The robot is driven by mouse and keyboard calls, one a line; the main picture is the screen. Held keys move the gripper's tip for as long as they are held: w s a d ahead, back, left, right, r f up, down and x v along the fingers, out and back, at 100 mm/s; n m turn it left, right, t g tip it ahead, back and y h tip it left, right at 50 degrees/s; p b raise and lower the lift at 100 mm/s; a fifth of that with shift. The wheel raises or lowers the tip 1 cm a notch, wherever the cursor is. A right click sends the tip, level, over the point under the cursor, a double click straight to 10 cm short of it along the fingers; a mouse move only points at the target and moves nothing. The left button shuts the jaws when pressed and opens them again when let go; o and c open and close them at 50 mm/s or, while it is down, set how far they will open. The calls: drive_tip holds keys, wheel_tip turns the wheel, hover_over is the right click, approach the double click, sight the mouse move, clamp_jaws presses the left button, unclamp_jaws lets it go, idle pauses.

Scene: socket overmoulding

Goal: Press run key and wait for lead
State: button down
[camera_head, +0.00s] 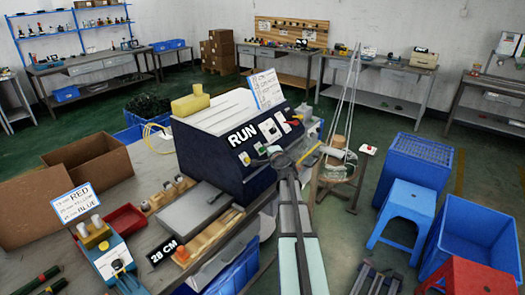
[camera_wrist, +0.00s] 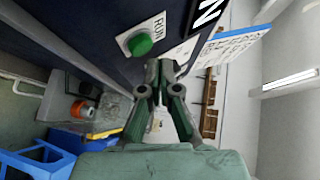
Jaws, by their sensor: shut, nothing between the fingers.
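The dark blue machine (camera_head: 215,150) with a large RUN label stands on the bench. In the wrist view, the green run key (camera_wrist: 140,45) sits on a white plate marked RUN, on the machine's dark face (camera_wrist: 75,35). My gripper (camera_wrist: 162,66) is shut and empty, with its fingertips just below and right of the key in the picture. I cannot tell whether they touch it. In the head view, my gripper (camera_head: 276,152) is in front of the machine's right-hand panel. I cannot make out a finished lead in either view.
A sign (camera_head: 266,89) stands on the machine. A grey plate (camera_head: 190,207), a wooden rack (camera_head: 212,237) and a red tray (camera_head: 125,220) lie on the bench.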

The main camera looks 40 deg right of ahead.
drive_tip(key=s+r, duration=0.1)
drive_tip(key=s+d+r+p, duration=0.1)
drive_tip(key=s+r, duration=0.1)
drive_tip(key=shift+s+r, duration=0.2)
idle(0.9)
drive_tip(key=s+a+f+n+g+y, duration=0.2)
drive_tip(key=s+a+f+n+g, duration=0.3)
drive_tip(key=a+f, duration=0.55)
drive_tip(key=s+a+f+n+g+y, duration=0.3)
drive_tip(key=s+a+f, duration=0.4)
drive_tip(key=f, duration=0.6)
drive_tip(key=s+a+f+n+g+y, duration=0.2)
drive_tip(key=s+a+f+n+g, duration=0.25)
drive_tip(key=a+f, duration=0.7)
drive_tip(key=s+a+f+n+g, duration=0.2)
drive_tip(key=s+a+f, duration=0.3)
drive_tip(key=s, duration=0.7)
drive_tip(key=s+a+f+n+g+h, duration=0.1)
drive_tip(key=s+a+f+n+g, duration=0.2)
drive_tip(key=s+a, duration=0.4)
drive_tip(key=s+a+f+n+g, duration=0.3)
drive_tip(key=s+f, duration=0.5)
drive_tip(key=s, duration=0.9)
drive_tip(key=a+g, duration=0.1)
drive_tip(key=a, duration=0.1)
drive_tip(key=shift+a+g+h, duration=0.35)
drive_tip(key=shift+a+h, duration=0.05)
